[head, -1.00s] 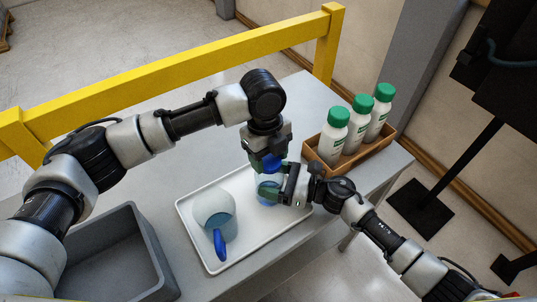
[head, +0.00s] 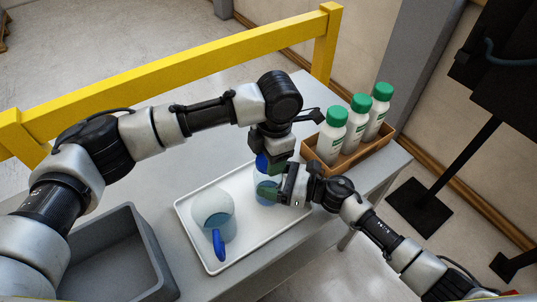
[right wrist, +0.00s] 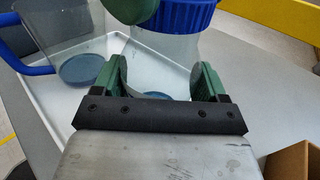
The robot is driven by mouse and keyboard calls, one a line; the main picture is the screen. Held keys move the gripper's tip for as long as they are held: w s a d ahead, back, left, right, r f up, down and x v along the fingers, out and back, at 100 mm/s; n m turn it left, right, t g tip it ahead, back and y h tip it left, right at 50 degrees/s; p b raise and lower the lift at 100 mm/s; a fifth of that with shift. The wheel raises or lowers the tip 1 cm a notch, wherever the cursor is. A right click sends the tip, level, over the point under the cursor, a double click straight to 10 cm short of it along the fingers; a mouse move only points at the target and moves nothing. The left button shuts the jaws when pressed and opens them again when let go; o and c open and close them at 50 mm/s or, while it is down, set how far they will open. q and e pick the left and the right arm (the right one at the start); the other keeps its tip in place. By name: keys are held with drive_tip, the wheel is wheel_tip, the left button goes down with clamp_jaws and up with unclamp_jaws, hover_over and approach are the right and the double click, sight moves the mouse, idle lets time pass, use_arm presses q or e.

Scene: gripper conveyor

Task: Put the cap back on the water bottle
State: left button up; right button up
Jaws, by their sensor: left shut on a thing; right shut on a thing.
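The clear water bottle (head: 262,199) stands on the white tray (head: 187,223), with bluish water low inside. My right gripper (head: 270,189) is shut on its side; in the right wrist view the bottle (right wrist: 165,55) shows between the green fingers. My left gripper (head: 272,167) points down and is shut on the blue cap (head: 261,162) at the bottle's top. In the right wrist view the ribbed cap (right wrist: 187,14) sits at the bottle's mouth, with a green left finger beside it. I cannot tell whether it is seated on the thread.
A clear jug (head: 208,207) with a blue handle stands on the tray, left of the bottle. A grey bin (head: 150,255) is at the front left. A wooden crate (head: 328,168) with green-capped bottles (head: 356,118) stands to the right. A yellow rail (head: 170,83) runs behind the table.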

use_arm(q)
drive_tip(key=o, duration=0.9)
drive_tip(key=shift+r, duration=0.1)
drive_tip(key=shift+r, duration=2.2)
drive_tip(key=shift+c, duration=0.4)
